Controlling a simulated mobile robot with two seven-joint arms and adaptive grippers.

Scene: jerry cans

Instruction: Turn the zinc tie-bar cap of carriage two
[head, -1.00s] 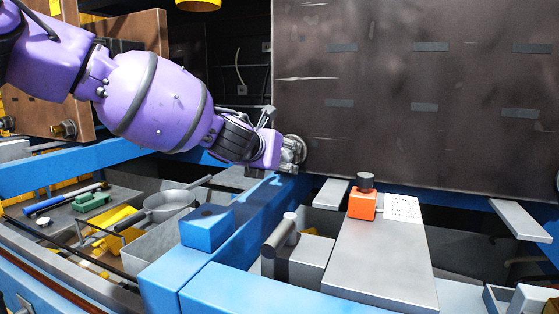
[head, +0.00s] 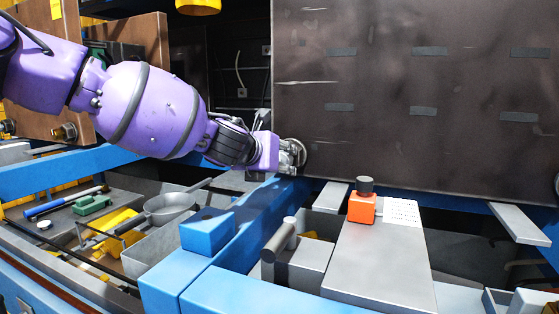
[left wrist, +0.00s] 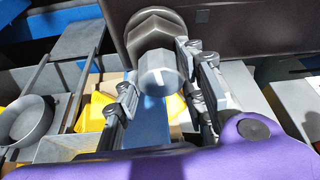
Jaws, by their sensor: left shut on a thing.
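The zinc tie-bar cap (left wrist: 160,76) is a pale grey faceted cap in front of a darker hex nut (left wrist: 152,28) in the left wrist view. In the head view the nut and cap (head: 297,146) show at the lower left edge of a large dark plate (head: 410,75). My left gripper (head: 287,158) is at the cap, and its fingers are on either side of it in the left wrist view (left wrist: 160,92). It is shut on the cap. The fingers hide part of the cap in the head view. My right gripper is not in view.
A blue beam (head: 240,225) runs below my left gripper. An orange block with a black knob (head: 362,205) sits on a grey plate right of it. A pan (head: 172,207) and tools lie in a tray at left. A brown plate (head: 128,60) with another nut (head: 65,132) stands behind my arm.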

